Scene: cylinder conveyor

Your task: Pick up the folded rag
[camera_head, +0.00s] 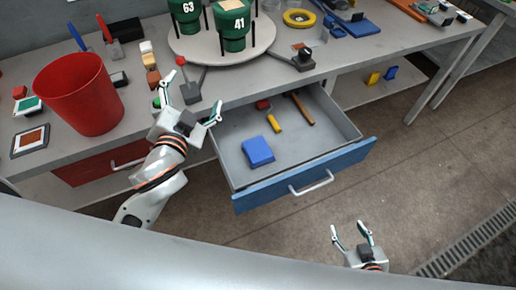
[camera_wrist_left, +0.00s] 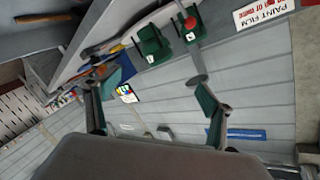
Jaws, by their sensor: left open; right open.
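The folded rag (camera_head: 258,151) appears as a flat blue block-shaped bundle lying in the open drawer (camera_head: 236,170), toward its front left. My left gripper (camera_head: 191,93) is open and empty over the table's front edge, up and left of the rag and beside the drawer. Its spread fingers also show in the left wrist view (camera_wrist_left: 150,88), with nothing between them; I cannot make out the rag there. My right gripper (camera_head: 348,229) is open and empty, in front of and to the right of the drawer, apart from it.
The drawer also holds a yellow-handled tool (camera_head: 273,123) and a hammer-like tool with a brown handle (camera_head: 303,108). A red bin (camera_head: 82,95) and a joystick lever (camera_head: 189,88) stand on the table near my left arm. The drawer's blue front (camera_head: 335,166) sticks out over open floor.

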